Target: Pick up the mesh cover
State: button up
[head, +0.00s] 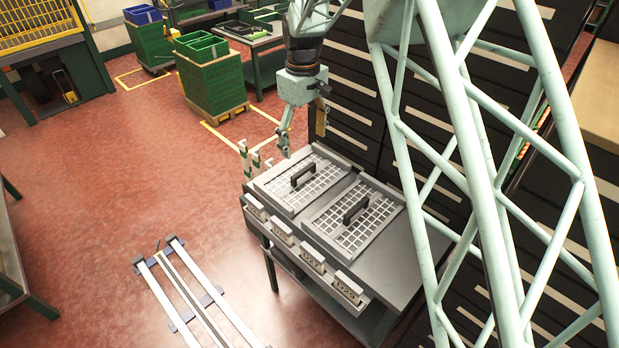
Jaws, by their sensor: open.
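Two mesh covers lie side by side on a grey metal bench (405,262). The left mesh cover (318,185) and the right mesh cover (375,225) are pale grids in grey frames, each with a black handle across its middle. My gripper (304,132) is above the far edge of the left cover, pointing down, its fingers spread apart with nothing between them. It is apart from both covers and their handles. What lies under the covers is hidden.
Several small boxes with dials (312,257) line the bench's front edge. Dark drawer cabinets (355,110) stand close behind it. Green crates (210,80) on a pallet stand at the back. Floor rails (185,300) lie in front; the bench's right end is bare.

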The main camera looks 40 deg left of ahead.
aim_at(304, 170)
dwell(0.3)
jog(key=shift+f+b, duration=0.3)
jog(key=shift+f, duration=4)
jog(key=shift+s+a+f, duration=0.1)
jog(key=shift+f, duration=2.5)
jog(key=c, duration=1)
jog(key=shift+r, duration=0.15)
notch_tip(304, 170, up, 18)
jog(key=shift+f+p, duration=0.1)
jog(key=shift+p, duration=0.3)
